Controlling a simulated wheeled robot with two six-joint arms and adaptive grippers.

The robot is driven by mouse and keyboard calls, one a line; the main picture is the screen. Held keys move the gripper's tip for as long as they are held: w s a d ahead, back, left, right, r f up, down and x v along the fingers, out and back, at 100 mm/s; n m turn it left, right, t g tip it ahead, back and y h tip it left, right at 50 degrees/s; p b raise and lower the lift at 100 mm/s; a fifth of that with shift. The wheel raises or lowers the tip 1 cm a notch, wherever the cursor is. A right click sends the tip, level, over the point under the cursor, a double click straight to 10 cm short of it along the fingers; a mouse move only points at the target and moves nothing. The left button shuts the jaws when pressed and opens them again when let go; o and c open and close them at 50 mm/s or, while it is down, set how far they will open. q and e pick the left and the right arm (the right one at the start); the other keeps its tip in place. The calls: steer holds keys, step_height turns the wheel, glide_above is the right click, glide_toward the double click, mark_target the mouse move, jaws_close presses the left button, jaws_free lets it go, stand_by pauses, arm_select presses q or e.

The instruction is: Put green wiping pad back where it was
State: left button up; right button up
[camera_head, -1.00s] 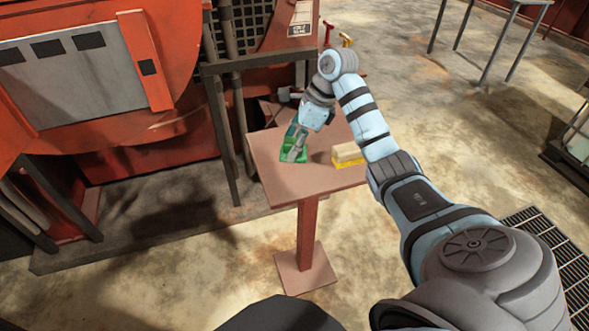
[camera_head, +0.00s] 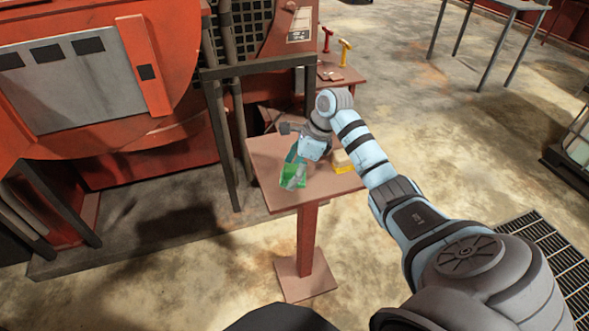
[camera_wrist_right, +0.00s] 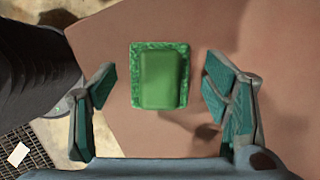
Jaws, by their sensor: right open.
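The green wiping pad (camera_wrist_right: 163,80) lies on the reddish-brown top of a small stand (camera_head: 265,158). It has a smooth raised block on a wider textured green base. In the head view the pad (camera_head: 287,181) is partly covered by my right gripper (camera_head: 294,180). In the right wrist view my right gripper (camera_wrist_right: 160,90) is open, with one teal-padded finger on each side of the pad and a visible gap to both. A yellow pad with a cream top (camera_head: 343,162) sits to the right on the same stand, partly behind my right arm. My left gripper is out of view.
A red and a yellow tool (camera_head: 344,52) stand on another surface behind. Dark metal posts (camera_head: 222,140) and red machinery (camera_head: 160,160) are left of the stand. A floor grating (camera_head: 552,262) lies at lower right.

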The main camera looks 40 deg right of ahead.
steer(key=p+v, duration=0.1)
steer(key=v, duration=1.1)
steer(key=shift+p, duration=0.35)
